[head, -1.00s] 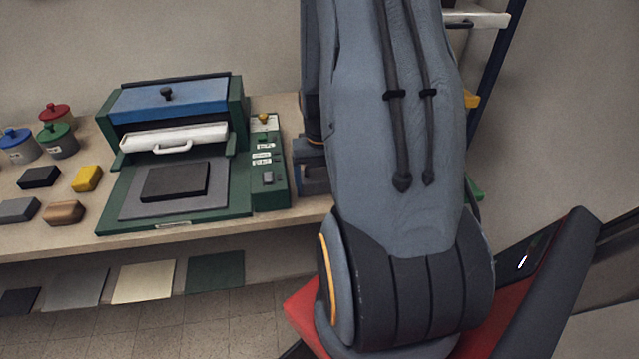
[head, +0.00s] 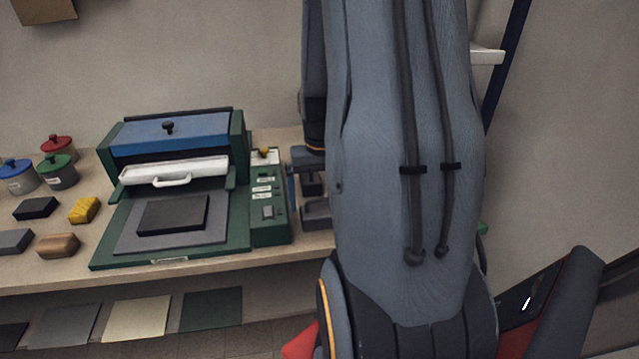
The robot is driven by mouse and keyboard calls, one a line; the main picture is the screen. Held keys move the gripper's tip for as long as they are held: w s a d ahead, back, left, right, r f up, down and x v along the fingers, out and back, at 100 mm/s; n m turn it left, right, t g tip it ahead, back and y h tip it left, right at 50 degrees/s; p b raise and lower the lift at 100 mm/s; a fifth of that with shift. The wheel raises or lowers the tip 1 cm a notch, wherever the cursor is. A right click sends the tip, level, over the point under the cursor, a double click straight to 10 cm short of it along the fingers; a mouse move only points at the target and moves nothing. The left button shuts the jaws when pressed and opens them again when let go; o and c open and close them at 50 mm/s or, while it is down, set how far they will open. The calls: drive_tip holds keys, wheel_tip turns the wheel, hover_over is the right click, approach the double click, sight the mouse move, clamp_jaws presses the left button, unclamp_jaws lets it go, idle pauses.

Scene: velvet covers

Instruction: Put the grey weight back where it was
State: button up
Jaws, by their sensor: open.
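A grey block (head: 14,241), which may be the grey weight, lies on the table at the far left, cut by the picture edge. A darker charcoal slab (head: 172,214) lies on the grey plate (head: 128,240) of the green press (head: 110,258). I cannot tell for sure which one the task means. My arm fills the middle right of the view.
Black, yellow (head: 83,210) and brown (head: 58,246) blocks and lidded pots (head: 57,172) stand left of the press. Flat sheets (head: 137,318) lie below the table.

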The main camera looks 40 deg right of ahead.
sight(320, 214)
wheel_tip(320, 214, up, 6)
drive_tip(key=b, duration=0.1)
drive_tip(key=s+a+n+t, duration=0.1)
drive_tip(key=a+n, duration=0.5)
drive_tip(key=a, duration=1.7)
drive_tip(key=shift+s+a+t, duration=0.2)
drive_tip(key=shift+a+t, duration=0.05)
drive_tip(key=shift+t, duration=0.15)
drive_tip(key=shift+f, duration=0.15)
drive_tip(key=shift+f+b, duration=0.95)
